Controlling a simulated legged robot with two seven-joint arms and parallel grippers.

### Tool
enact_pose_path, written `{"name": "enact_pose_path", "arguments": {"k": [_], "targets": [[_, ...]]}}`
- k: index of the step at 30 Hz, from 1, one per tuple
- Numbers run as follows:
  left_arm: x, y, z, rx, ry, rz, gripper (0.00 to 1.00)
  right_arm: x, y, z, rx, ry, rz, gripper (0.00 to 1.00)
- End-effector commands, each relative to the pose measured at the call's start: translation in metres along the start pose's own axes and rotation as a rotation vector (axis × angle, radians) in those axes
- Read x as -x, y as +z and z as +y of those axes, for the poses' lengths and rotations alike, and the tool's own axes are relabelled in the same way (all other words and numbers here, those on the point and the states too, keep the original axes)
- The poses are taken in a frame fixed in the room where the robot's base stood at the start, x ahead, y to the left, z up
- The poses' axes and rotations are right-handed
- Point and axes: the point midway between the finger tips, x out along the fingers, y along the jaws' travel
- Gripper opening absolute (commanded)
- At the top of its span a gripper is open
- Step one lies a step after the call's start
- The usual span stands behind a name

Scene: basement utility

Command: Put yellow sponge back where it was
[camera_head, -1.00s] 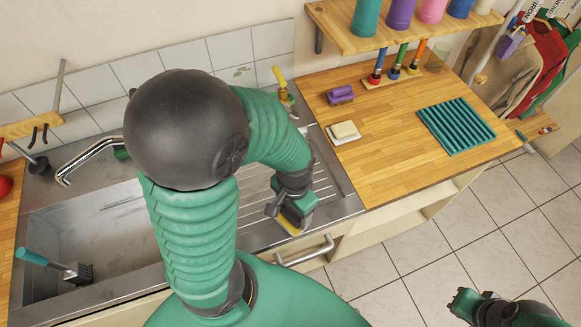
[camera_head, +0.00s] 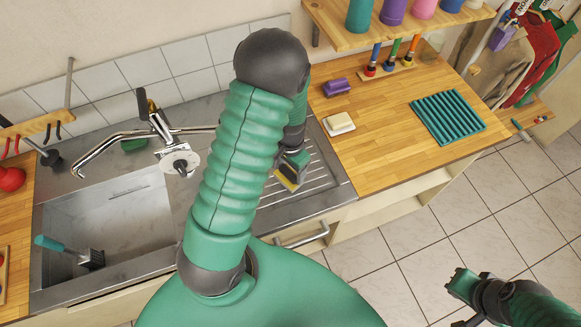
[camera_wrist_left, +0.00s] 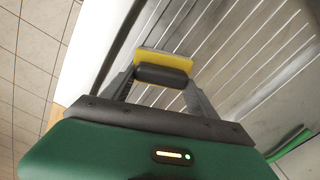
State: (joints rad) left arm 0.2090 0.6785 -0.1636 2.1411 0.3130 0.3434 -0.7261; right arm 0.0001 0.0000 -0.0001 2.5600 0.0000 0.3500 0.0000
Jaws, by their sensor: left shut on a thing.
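The yellow sponge (camera_wrist_left: 165,66) is between the two fingers of my left gripper (camera_wrist_left: 160,80) in the left wrist view, with a grey layer along its far edge. In the head view my left gripper (camera_head: 293,172) is shut on the sponge (camera_head: 287,181) over the ribbed steel drainboard (camera_head: 318,183). Whether the sponge touches the drainboard I cannot tell. My right gripper (camera_head: 462,284) is empty at the lower right over the floor; its fingers are too unclear to judge.
The sink basin (camera_head: 110,230) with a teal-handled brush (camera_head: 70,250) is at left, behind it the faucet (camera_head: 110,140). On the wooden counter (camera_head: 380,150) are a white sponge-like block (camera_head: 339,124), a purple block (camera_head: 337,87) and a teal ribbed mat (camera_head: 448,117).

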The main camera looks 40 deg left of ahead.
Motion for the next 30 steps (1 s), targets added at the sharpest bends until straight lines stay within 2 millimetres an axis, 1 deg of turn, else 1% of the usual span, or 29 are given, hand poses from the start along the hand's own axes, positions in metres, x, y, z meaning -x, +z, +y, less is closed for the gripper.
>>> {"name": "enact_pose_path", "arguments": {"k": [6,7,11,12,26,28,30], "targets": [[-0.005,0.001,-0.002,0.002,0.002,0.000,0.35,-0.004,0.001,0.000,0.000,0.000,0.000,0.00],[-0.004,0.001,-0.002,0.002,0.002,0.000,0.70,-0.003,0.001,0.000,0.000,0.000,0.000,0.00],[-0.004,0.001,-0.002,0.002,0.001,-0.001,0.87,-0.003,0.001,0.000,0.000,0.000,0.000,0.00],[-0.004,0.001,-0.002,0.002,0.001,-0.001,0.89,-0.003,0.001,0.000,0.000,0.000,0.000,0.00],[-0.004,0.001,-0.001,0.002,0.002,-0.002,0.89,-0.002,0.001,0.000,0.000,0.000,0.000,0.00],[0.002,0.001,-0.001,0.002,0.001,-0.002,0.89,0.002,-0.001,0.000,0.000,0.000,0.000,0.00],[0.008,0.000,-0.002,0.002,0.001,0.001,0.89,-0.001,0.000,0.000,0.000,0.000,0.000,0.00]]}}
